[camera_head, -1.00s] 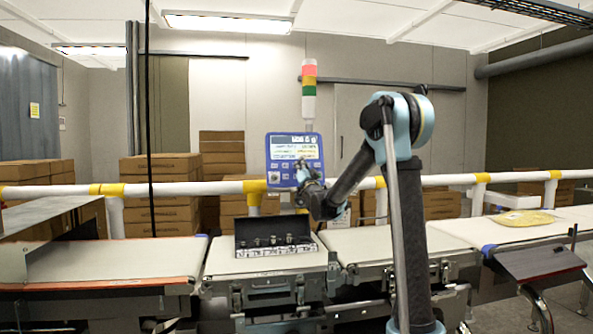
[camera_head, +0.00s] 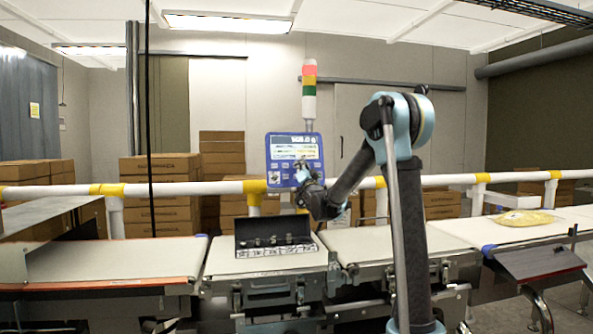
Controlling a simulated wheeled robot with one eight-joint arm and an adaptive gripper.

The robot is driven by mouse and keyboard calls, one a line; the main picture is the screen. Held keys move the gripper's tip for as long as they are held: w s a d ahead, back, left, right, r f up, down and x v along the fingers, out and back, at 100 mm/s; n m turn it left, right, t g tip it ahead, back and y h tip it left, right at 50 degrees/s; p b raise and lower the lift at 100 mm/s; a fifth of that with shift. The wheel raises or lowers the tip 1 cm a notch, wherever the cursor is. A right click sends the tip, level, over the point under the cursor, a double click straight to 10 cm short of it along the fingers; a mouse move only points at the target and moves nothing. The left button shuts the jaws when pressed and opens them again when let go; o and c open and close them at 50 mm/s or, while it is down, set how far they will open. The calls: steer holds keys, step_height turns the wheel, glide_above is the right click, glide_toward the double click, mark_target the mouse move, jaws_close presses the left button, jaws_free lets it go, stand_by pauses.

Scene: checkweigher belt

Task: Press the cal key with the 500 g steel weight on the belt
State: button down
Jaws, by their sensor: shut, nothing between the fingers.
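The blue control panel (camera_head: 283,170) stands behind the belt, with a lit display (camera_head: 295,147) on top and keys below. Its top line carries a reading, too small to read surely. My gripper (camera_head: 302,172) is shut and empty at the panel's lower right, over the key area. It hides some keys, and I cannot tell whether it touches one. The cal key cannot be singled out. An open dark weight case (camera_head: 274,241) sits on the middle weighing belt (camera_head: 222,259). Small pieces show in it, but I cannot pick out the 500 g steel weight.
A white rail (camera_head: 215,188) with yellow joints runs behind the belts. A signal tower (camera_head: 309,92) rises above the panel. A yellowish bag (camera_head: 524,222) lies on the far right belt. The left belt (camera_head: 110,259) is bare. Cardboard boxes (camera_head: 160,190) are stacked behind.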

steer(key=shift+w+a+f, duration=0.1)
steer(key=shift+w+a, duration=0.15)
steer(key=shift+w, duration=0.45)
stand_by(1.0)
stand_by(0.3)
steer(key=shift+s+d+r, duration=0.2)
steer(key=shift+s+d, duration=0.05)
steer(key=shift+s, duration=0.5)
steer(key=shift+s, duration=0.1)
steer(key=s, duration=0.1)
steer(key=s+d+r, duration=0.1)
steer(key=s, duration=0.2)
steer(key=shift+s+d+r, duration=0.15)
steer(key=shift+s+r, duration=0.05)
stand_by(0.5)
